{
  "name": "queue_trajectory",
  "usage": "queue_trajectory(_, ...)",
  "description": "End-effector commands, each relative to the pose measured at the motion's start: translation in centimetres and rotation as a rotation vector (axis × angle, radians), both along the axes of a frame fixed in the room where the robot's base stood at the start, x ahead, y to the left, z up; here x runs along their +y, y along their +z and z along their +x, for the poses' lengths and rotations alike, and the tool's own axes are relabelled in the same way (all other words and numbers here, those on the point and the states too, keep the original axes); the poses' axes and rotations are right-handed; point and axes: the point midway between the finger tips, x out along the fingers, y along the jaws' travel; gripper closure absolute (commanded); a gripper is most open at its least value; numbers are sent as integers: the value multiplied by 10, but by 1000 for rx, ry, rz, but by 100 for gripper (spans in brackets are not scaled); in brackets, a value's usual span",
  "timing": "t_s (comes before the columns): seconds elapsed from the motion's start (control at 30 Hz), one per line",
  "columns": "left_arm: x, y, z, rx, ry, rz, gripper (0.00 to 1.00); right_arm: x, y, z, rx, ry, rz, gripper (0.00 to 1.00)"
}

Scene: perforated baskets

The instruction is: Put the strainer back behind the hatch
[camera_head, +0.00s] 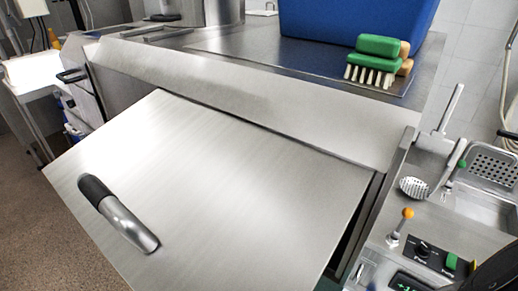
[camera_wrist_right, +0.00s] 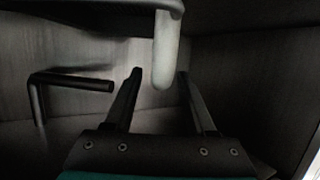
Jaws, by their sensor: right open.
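The hatch (camera_head: 215,190) is a large brushed-steel panel on the front of a steel machine. It stands tilted outward, with a dark gap along its right edge and a grey handle with a dark end (camera_head: 118,212) near its lower left. A slotted round head on a long handle (camera_head: 413,187), possibly the strainer, lies at the right sink unit. In the right wrist view my right gripper (camera_wrist_right: 160,74) is open in a dim metal space. A pale bent rod (camera_wrist_right: 167,40) hangs between its fingers, not clasped. What the rod belongs to is hidden. My left gripper is not in view.
A black L-shaped bar (camera_wrist_right: 70,82) sticks out left of my right gripper. On the machine top stand a blue bin (camera_head: 350,25) and green-and-tan brushes (camera_head: 378,58). At right are a perforated basket (camera_head: 492,163), an orange-knobbed lever (camera_head: 405,215) and a control panel (camera_head: 425,255).

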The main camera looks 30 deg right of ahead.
Motion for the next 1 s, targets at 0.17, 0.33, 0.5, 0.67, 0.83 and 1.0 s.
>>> queue_trajectory(0.17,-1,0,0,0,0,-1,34,15,6,-15,0,-1,0,44)
queue_trajectory(0.33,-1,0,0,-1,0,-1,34,19,8,-19,0,0,0,44)
queue_trajectory(0.5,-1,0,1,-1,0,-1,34,19,9,-19,0,-1,-2,44)
queue_trajectory(0.67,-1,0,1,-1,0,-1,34,18,8,-19,0,-1,-2,44)
queue_trajectory(0.83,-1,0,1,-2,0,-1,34,18,9,-19,-1,-1,-1,44)
queue_trajectory(1.0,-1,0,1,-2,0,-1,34,18,9,-19,-1,-1,-1,44)
